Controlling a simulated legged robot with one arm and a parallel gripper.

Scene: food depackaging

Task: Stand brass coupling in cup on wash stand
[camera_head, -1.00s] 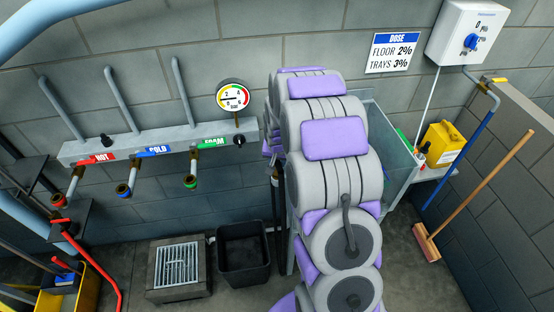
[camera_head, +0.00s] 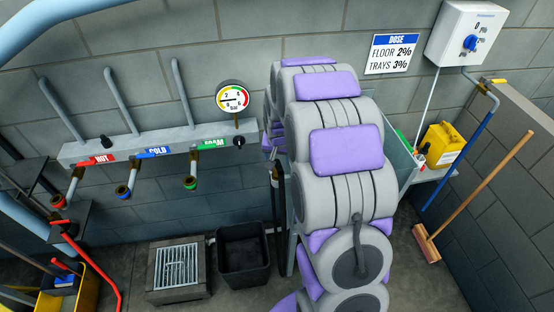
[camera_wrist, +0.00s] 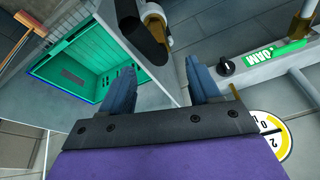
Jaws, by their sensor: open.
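My gripper (camera_wrist: 160,68) is open in the wrist view, with nothing between its two blue-grey fingers. Beyond the fingertips a black cylinder (camera_wrist: 138,28) hangs in from the top edge. Beside it is a pale tube with a brass-coloured ring (camera_wrist: 157,17); I cannot tell whether this is the brass coupling or whether the black cylinder is the cup. The grey wash stand (camera_head: 407,165) is mostly hidden behind my arm in the head view. My gripper is hidden behind my arm there. No clear brass coupling shows in the head view.
A green tray (camera_wrist: 85,62) lies left in the wrist view. A wall pipe with HOT, COLD and FOAM taps (camera_head: 130,150) and a gauge (camera_head: 232,97) is left of my arm. A black bin (camera_head: 244,254) and floor drain (camera_head: 177,267) are below. A yellow can (camera_head: 441,145) stands right.

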